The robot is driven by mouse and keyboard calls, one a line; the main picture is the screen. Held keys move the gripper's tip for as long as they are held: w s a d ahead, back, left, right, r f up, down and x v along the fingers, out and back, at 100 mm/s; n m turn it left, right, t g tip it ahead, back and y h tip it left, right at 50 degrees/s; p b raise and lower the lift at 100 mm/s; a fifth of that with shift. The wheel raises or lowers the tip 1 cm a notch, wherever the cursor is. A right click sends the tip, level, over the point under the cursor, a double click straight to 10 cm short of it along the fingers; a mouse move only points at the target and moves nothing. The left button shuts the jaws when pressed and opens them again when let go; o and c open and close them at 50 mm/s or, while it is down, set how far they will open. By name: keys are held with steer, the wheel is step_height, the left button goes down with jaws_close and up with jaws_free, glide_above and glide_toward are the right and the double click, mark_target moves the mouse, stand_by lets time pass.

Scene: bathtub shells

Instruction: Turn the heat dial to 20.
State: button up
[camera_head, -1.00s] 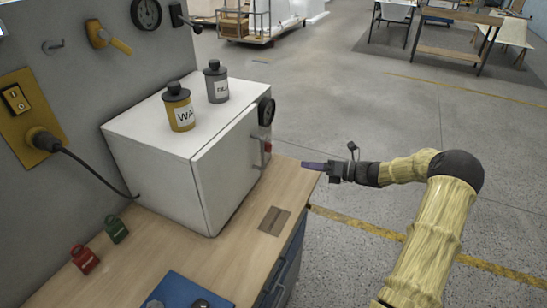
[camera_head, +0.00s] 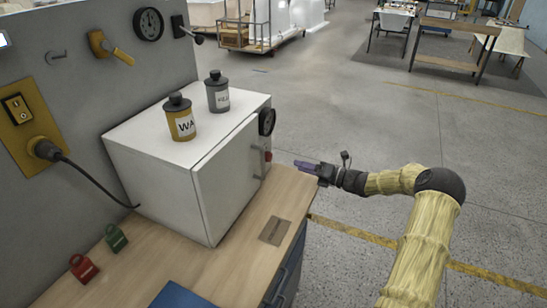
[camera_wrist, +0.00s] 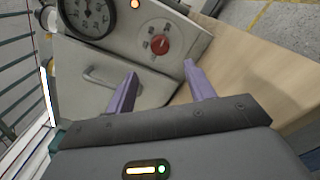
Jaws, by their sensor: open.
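The heat dial (camera_wrist: 159,45) is a red round knob on a pale plate with markings too small to read. It also shows as a small red spot on the front of the white oven (camera_head: 225,175) in the head view. My gripper (camera_wrist: 160,70) is open and empty, with its two purple fingers apart. In the wrist view the knob appears between and just beyond the fingertips, with no contact visible. In the head view my gripper (camera_head: 300,165) is to the right of the oven's control side, over the bench edge.
A black gauge (camera_wrist: 87,15) sits beside the knob, and an orange lamp (camera_wrist: 134,4) is above. The oven door handle (camera_wrist: 103,78) is near the left finger. Open floor lies right.

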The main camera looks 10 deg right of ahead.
mark_target(271, 157)
steer(key=p+x, duration=0.1)
steer(key=x, duration=1)
steer(key=shift+w+a+p, duration=0.1)
steer(key=shift+a+p, duration=0.1)
steer(key=shift+p, duration=0.2)
steer(key=c, duration=1)
